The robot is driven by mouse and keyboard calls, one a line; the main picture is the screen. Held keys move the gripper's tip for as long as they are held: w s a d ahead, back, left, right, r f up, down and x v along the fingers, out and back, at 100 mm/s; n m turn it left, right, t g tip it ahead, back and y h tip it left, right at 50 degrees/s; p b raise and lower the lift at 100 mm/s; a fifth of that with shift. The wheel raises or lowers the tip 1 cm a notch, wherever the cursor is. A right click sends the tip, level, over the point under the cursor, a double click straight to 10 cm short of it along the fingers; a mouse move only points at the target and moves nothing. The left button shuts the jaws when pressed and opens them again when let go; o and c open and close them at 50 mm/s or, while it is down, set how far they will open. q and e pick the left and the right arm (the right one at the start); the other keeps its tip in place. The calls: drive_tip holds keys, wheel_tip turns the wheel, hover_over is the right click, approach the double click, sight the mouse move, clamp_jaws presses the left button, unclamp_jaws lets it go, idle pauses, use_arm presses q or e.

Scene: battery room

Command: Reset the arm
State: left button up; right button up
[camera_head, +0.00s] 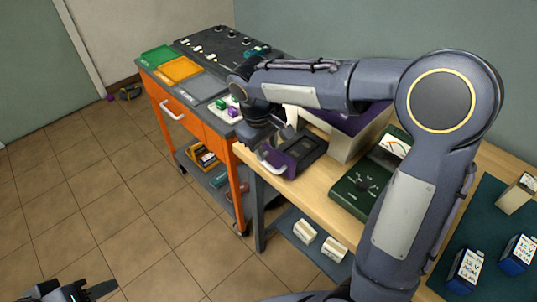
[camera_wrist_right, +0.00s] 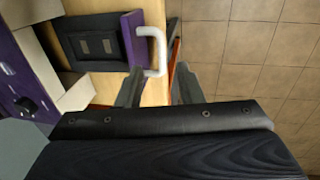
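My right arm reaches across the head view from the right. Its gripper (camera_head: 268,143) is over the near edge of the workbench, by a purple-fronted drawer or tray (camera_head: 298,155) with a white handle (camera_head: 270,162). In the right wrist view, the fingers of my right gripper (camera_wrist_right: 160,72) are apart. The white handle (camera_wrist_right: 160,42) lies at the gap between the fingertips, and I cannot tell whether they touch it. The purple front also shows there (camera_wrist_right: 132,40). My left gripper (camera_head: 75,292) is low at the bottom left of the head view, partly cut off; its finger opening is unclear.
An orange cart (camera_head: 237,185) with coloured trays stands left of the wooden bench (camera_head: 318,188). The bench bears a green meter (camera_head: 358,186) and blue batteries (camera_head: 466,270) on a dark mat. Cream blocks (camera_head: 305,232) sit on the lower shelf.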

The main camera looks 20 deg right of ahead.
drive_tip(key=shift+r, duration=0.35)
drive_tip(key=s+d+m+t+y, duration=0.2)
drive_tip(key=s+m+t+y, duration=0.2)
drive_tip(key=s, duration=1.7)
drive_tip(key=m+y, duration=0.1)
drive_tip(key=m, duration=0.1)
drive_tip(key=shift+s+r+m+t+y, duration=0.2)
drive_tip(key=shift+s+m+t+y, duration=0.1)
drive_tip(key=shift+s+t, duration=0.1)
drive_tip(key=shift+d, duration=0.1)
